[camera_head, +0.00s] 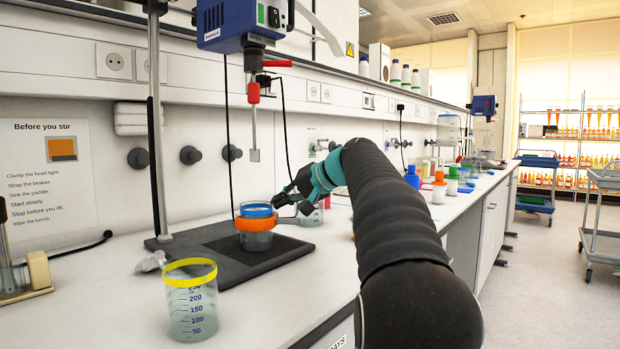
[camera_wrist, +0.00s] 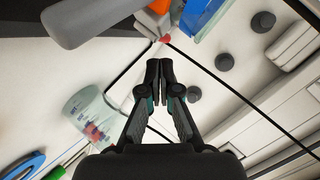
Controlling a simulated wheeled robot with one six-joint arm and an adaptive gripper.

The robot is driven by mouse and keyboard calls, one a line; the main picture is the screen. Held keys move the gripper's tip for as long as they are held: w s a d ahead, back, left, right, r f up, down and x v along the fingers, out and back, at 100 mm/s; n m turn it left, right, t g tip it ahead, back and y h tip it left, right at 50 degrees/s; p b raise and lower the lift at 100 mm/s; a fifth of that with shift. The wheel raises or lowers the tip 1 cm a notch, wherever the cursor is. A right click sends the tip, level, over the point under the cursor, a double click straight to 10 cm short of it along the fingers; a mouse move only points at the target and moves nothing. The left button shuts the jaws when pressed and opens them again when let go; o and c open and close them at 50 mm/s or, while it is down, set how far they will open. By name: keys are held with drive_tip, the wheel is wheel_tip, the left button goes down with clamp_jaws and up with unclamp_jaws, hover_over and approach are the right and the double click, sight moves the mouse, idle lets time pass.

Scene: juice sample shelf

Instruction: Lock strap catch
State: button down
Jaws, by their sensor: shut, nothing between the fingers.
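A clear beaker with a blue rim (camera_head: 256,209) stands on the dark stirrer base plate (camera_head: 225,279), with an orange strap (camera_head: 257,225) around it. A grey bar (camera_head: 291,219) sticks out to the right of the strap. My gripper (camera_head: 279,201) is shut and empty, just right of the beaker's rim and above the bar. In the wrist view my gripper's fingertips (camera_wrist: 160,68) are together, with part of an orange piece (camera_wrist: 158,6), a blue piece (camera_wrist: 196,14) and a grey bar (camera_wrist: 92,22) beyond them. I cannot tell whether the catch is locked.
The stirrer head (camera_head: 226,24) hangs above on its stand (camera_head: 157,130), its paddle (camera_head: 254,155) above the beaker. A yellow-rimmed beaker (camera_head: 190,302) stands at the front. Another beaker (camera_head: 310,214) is behind my gripper; bottles (camera_head: 439,187) stand farther along the bench.

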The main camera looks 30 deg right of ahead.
drive_tip(key=s+d+r, duration=0.4)
drive_tip(key=d+r, duration=0.2)
drive_tip(key=d, duration=0.2)
drive_tip(key=shift+b, duration=0.3)
drive_tip(key=c, duration=1.8)
unclamp_jaws()
drive_tip(key=shift+s+d+r, duration=0.1)
drive_tip(key=shift+s+d, duration=0.05)
drive_tip(key=shift+d, duration=0.15)
drive_tip(key=o, duration=0.4)
drive_tip(key=shift+s+d, duration=0.1)
drive_tip(key=shift+o, duration=0.9)
drive_tip(key=shift+s+b, duration=0.25)
drive_tip(key=shift+b, duration=0.35)
drive_tip(key=s+a+f+t+y+b, duration=0.1)
drive_tip(key=s+a+f+y+b, duration=0.1)
drive_tip(key=s+a+f+b, duration=0.3)
drive_tip(key=w+a+f, duration=0.1)
drive_tip(key=w+a, duration=0.1)
drive_tip(key=w, duration=0.2)
drive_tip(key=w+a+f+n, duration=0.1)
drive_tip(key=w+a, duration=0.2)
drive_tip(key=w, duration=0.1)
drive_tip(key=w+a+f+n, duration=0.1)
drive_tip(key=w+a+f, duration=0.1)
drive_tip(key=w, duration=0.2)
drive_tip(key=shift+a+t, duration=0.15)
drive_tip(key=shift+t, duration=0.15)
